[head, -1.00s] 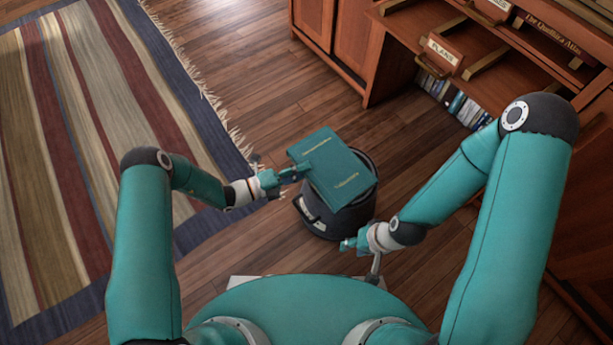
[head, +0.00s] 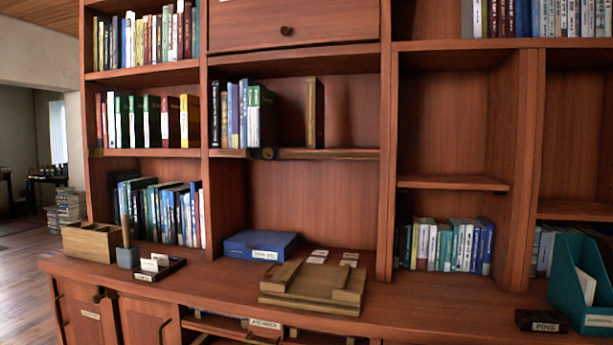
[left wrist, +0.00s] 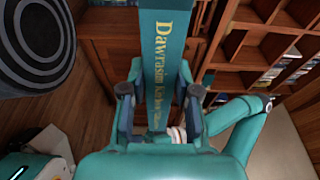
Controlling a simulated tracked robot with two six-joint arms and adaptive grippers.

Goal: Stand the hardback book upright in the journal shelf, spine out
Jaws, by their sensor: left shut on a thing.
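The hardback book (left wrist: 162,45) is teal with gold lettering and fills the upper middle of the left wrist view. My left gripper (left wrist: 160,92) is shut on it, one finger on each side, with the lettered face between them. The head view shows neither gripper nor the book. It shows a wooden bookcase; I cannot tell which bay is the journal shelf. One middle bay (head: 345,100) holds several upright books at left, then a gap, a lone dark-brown book (head: 315,112) and free room to its right. My right gripper is not visible.
The counter (head: 210,282) bears a blue box (head: 260,244), a wooden stand (head: 313,287), a wooden box (head: 90,242) and a teal file holder (head: 575,280). An empty bay (head: 450,125) is right of centre. A dark round ridged thing (left wrist: 40,45) is close by in the left wrist view.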

